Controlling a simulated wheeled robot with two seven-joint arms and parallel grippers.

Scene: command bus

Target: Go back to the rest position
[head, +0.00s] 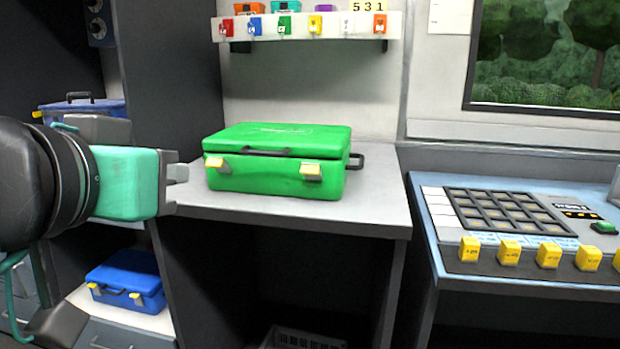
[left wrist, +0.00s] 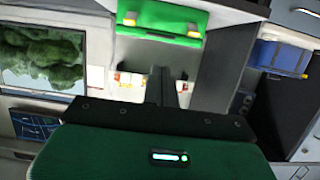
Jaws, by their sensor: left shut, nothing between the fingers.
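My left gripper (head: 176,184) is in the head view, its arm coming in from the left. Its fingers are shut and empty, just left of a green case (head: 275,165) and seemingly apart from it. The closed green case has yellow latches and lies on a grey counter. In the left wrist view my left gripper's dark fingers (left wrist: 160,85) show together, and the green case (left wrist: 160,20) is at the top. My right gripper is not in view.
The grey counter (head: 290,215) has an open space below. A blue case (head: 128,280) sits low on the left, another (head: 85,108) higher behind my arm. A control desk (head: 520,225) with yellow tags stands right. A tagged shelf (head: 310,28) hangs above the green case.

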